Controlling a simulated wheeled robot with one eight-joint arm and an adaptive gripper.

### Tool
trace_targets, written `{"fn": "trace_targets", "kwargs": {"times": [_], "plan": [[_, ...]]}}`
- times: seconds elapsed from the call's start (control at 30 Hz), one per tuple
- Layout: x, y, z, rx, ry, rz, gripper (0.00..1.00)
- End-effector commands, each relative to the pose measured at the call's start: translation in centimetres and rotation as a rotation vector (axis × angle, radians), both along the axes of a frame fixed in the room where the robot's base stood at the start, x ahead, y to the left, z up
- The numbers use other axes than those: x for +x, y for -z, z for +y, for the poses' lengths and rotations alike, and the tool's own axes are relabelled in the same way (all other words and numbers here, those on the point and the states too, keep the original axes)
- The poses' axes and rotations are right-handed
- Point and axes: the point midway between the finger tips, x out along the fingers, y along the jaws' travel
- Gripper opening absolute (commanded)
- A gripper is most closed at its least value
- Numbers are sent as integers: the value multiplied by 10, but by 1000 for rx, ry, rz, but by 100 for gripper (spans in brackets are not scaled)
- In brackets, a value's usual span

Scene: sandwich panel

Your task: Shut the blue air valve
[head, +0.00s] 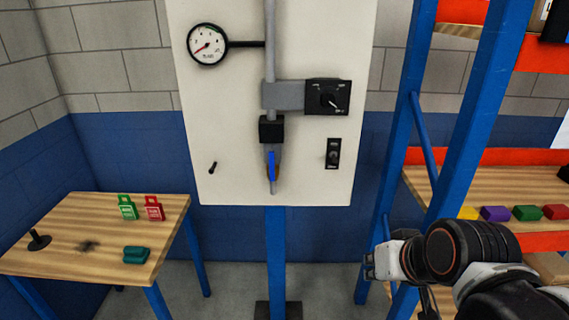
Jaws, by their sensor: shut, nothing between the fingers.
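The blue air valve (272,165) is a narrow blue lever on the lower end of the grey pipe, low on the white panel (230,130). The lever hangs roughly upright, in line with the pipe. A black block (271,129) sits on the pipe just above it. My gripper (370,266) is at the lower right, in front of the rack's blue post. It is shut and empty, well below and to the right of the valve, and touches nothing that I can make out.
A round gauge (207,45), a rotary switch (328,97), a small toggle (212,168) and a black switch plate (333,153) are on the panel. A wooden table (70,225) with tags stands left. The blue rack (470,130) stands right. Space before the panel is clear.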

Motion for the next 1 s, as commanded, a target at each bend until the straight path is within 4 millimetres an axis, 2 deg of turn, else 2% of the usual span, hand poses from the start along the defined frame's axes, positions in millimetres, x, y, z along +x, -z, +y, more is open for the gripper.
{"fn": "trace_targets", "kwargs": {"times": [0.2, 0.5, 0.73, 1.0], "plan": [[44, -7, 26, 206, 30, -4, 0], [103, -17, 55, 489, 67, -20, 0], [149, -24, 67, 706, 93, -41, 0], [199, -30, 69, 959, 121, -74, 0]]}}
